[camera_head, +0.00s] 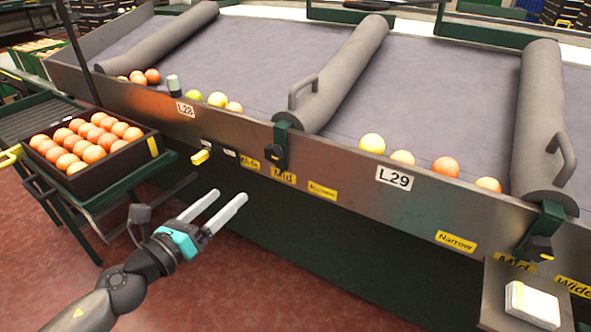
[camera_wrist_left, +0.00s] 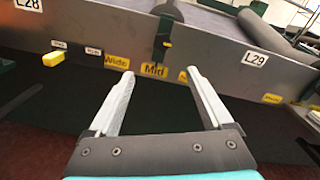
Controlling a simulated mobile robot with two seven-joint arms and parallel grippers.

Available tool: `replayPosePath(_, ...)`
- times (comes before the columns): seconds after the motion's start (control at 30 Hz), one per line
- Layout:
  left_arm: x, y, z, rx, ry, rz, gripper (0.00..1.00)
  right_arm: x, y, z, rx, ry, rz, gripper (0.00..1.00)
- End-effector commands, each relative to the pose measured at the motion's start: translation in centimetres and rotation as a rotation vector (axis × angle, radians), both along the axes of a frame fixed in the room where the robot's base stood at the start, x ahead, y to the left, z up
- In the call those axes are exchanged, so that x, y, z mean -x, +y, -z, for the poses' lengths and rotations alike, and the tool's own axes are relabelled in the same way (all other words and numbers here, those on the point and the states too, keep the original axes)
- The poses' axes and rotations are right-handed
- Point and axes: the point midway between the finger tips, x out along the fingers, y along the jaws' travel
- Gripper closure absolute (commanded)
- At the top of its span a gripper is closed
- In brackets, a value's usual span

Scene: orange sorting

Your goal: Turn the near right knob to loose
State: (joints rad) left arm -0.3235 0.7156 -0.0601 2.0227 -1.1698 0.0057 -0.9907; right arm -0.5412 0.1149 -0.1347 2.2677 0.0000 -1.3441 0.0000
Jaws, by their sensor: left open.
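A yellow knob (camera_head: 200,156) sticks out of the grey side rail below the L28 sign, beside two small white labels whose words are too small to read. It also shows at the upper left of the left wrist view (camera_wrist_left: 53,59). I cannot tell whether this is the near right knob. A black knob (camera_head: 279,157) hangs on a green bracket under the middle roller, near the Mid label. My left gripper (camera_head: 229,195) is open and empty, low in front of the rail and right of the yellow knob. In the wrist view its fingers (camera_wrist_left: 160,73) point towards the Mid label. My right gripper is not in view.
A crate of oranges (camera_head: 66,178) stands on a green stand at the left. Several oranges and paler fruit lie along the grey belt (camera_head: 300,60) behind the rail. Another black knob (camera_head: 538,248) and a small shelf with white cards (camera_head: 532,304) are at the right.

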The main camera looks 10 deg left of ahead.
Motion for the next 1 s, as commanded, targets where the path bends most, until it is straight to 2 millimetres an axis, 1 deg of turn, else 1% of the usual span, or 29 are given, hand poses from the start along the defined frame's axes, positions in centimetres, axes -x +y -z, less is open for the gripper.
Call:
replayPosePath(0.13, -0.2, -0.4, -0.5, -0.025, -0.020, 0.012, 0.16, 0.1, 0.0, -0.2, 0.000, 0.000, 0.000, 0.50)
replayPosePath(0.27, -1.1, -0.7, -0.6, -0.022, -0.020, 0.011, 0.16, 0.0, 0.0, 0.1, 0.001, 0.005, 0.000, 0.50)
replayPosePath(0.7, -5.5, -2.2, -0.5, -0.018, -0.018, 0.008, 0.16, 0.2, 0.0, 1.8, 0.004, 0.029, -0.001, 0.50)
replayPosePath(1.0, -8.8, -3.4, -0.5, -0.017, -0.017, 0.009, 0.16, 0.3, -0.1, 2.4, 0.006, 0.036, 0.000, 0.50)
